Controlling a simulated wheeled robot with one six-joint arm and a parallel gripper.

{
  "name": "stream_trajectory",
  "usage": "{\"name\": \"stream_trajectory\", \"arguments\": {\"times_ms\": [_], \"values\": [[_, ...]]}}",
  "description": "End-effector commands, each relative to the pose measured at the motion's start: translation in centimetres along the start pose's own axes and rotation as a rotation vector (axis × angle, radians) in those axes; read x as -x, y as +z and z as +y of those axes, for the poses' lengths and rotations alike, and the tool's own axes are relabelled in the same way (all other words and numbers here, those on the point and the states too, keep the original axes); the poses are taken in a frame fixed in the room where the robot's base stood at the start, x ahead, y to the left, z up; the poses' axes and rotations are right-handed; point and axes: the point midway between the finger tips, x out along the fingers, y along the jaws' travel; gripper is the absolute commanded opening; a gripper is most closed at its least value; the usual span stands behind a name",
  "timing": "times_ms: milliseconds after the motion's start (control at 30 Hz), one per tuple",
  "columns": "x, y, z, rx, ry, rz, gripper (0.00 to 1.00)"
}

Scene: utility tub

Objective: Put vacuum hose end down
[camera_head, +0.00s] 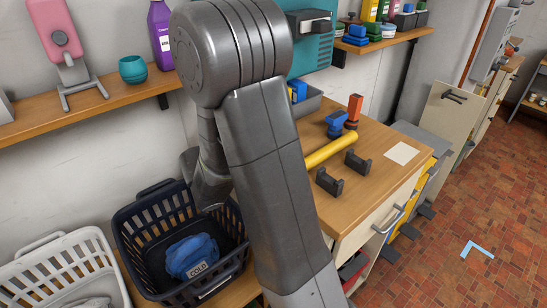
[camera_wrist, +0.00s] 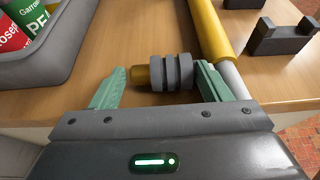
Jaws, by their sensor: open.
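In the wrist view, a short grey ribbed piece with a dull yellow tip (camera_wrist: 172,72), which looks like the vacuum hose end, lies at the wooden counter. My gripper (camera_wrist: 158,84) is open, with one green finger to each side of this piece. I cannot tell whether either finger touches it. A yellow tube (camera_wrist: 211,32) with a grey end runs just right of the piece. In the head view, the yellow tube (camera_head: 331,151) lies on the counter, and my arm hides my gripper and the ribbed piece.
Dark brackets (camera_head: 329,182) stand on the counter (camera_head: 372,182) near the tube. A grey bin (camera_wrist: 62,62) with colourful packets is at the wrist view's left. A dark basket (camera_head: 127,222) holding a blue bundle stands lower left. Bare counter lies near a white sheet (camera_head: 402,153).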

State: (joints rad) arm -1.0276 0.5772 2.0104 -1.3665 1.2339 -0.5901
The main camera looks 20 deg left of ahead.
Motion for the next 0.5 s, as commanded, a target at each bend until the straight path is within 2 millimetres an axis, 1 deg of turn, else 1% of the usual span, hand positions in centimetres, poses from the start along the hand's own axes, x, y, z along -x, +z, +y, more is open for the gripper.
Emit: {"name": "stream_trajectory", "arguments": {"times_ms": [33,300,500], "values": [[1.1,0.0,0.1,0.000,0.006,0.000,0.70],[5.8,0.0,0.1,0.000,0.005,0.000,0.70],[8.3,0.0,0.1,0.001,0.003,0.001,0.70]]}}
